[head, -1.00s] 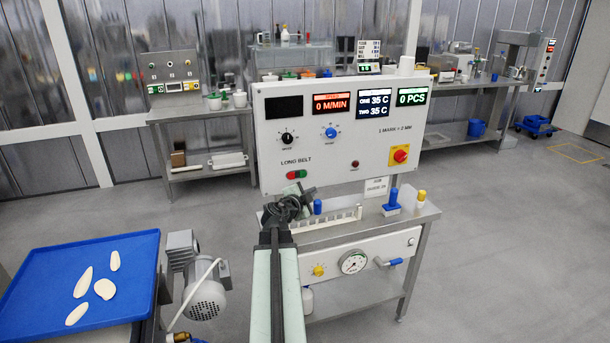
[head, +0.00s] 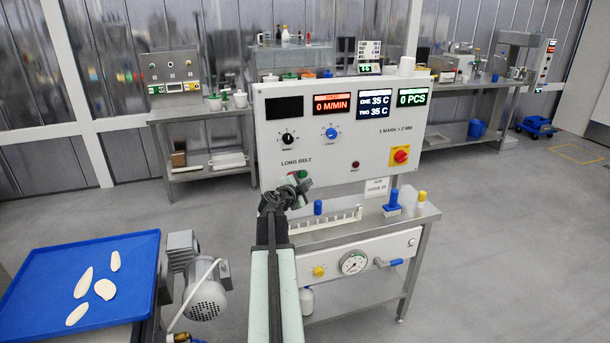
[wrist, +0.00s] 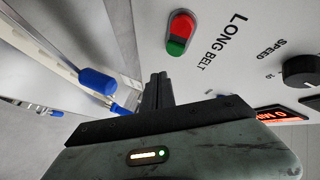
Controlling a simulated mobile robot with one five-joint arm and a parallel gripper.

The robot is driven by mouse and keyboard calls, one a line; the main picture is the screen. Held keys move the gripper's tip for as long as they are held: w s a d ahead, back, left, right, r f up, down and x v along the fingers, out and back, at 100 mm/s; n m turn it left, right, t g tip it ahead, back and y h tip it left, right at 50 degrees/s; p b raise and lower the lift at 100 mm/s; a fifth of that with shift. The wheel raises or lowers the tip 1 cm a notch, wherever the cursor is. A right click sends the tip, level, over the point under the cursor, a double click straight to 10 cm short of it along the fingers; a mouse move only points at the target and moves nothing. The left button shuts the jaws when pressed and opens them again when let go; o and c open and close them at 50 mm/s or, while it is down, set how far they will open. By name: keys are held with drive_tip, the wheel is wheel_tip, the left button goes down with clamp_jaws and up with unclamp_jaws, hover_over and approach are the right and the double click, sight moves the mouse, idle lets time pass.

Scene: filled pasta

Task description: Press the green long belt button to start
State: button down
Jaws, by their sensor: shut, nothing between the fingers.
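The long belt button is a red and green pair low on the left of the white control panel. In the wrist view its green part (wrist: 176,46) sits below the red part (wrist: 182,24) and beside the LONG BELT label. My gripper (head: 299,187) is shut and empty, in front of the panel just below the button. In the wrist view my shut fingertips (wrist: 158,77) point at the panel, apart from the green part in the picture. I cannot tell whether they touch the panel.
The control panel (head: 340,175) also carries knobs, displays and a red switch (head: 400,155). A blue tray (head: 130,260) with white pieces and a grey motor (head: 205,300) stand left of my arm.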

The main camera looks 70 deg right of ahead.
sight(304, 175)
drive_tip(key=shift+w+d, duration=0.8)
drive_tip(key=shift+d, duration=0.2)
idle(1.2)
drive_tip(key=shift+w+d, duration=0.25)
drive_tip(key=shift+d, duration=0.05)
